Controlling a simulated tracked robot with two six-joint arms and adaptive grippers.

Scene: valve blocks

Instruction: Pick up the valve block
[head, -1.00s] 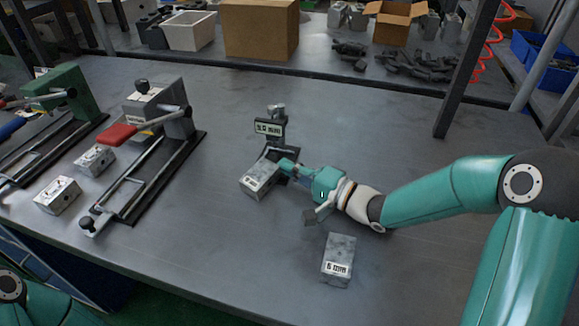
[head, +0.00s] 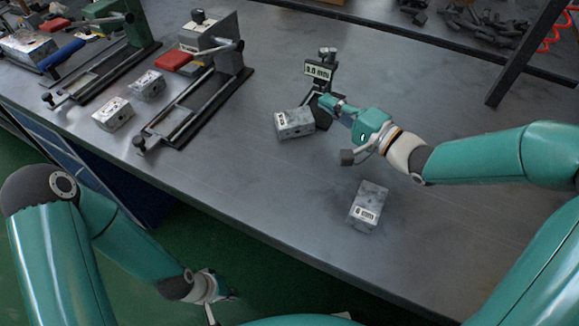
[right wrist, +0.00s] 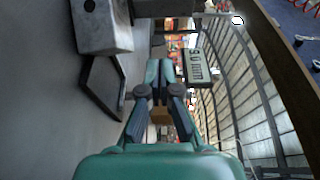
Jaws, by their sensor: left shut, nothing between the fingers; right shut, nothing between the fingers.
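A grey valve block (head: 294,123) lies on the bench just left of the small black gauge stand (head: 318,70). Another grey block (head: 368,207), marked "6 mm", sits nearer the bench's front edge. My right gripper (head: 332,102) is shut and empty beside the stand, right of the first block. In the right wrist view its fingers (right wrist: 160,70) are together, with a grey block (right wrist: 100,25) at upper left and the gauge's display (right wrist: 198,65) to the right. My left gripper (head: 232,296) is shut and empty, low in front of the bench.
A green fixture (head: 108,25) stands further left. A dark post (head: 525,55) rises at the back right.

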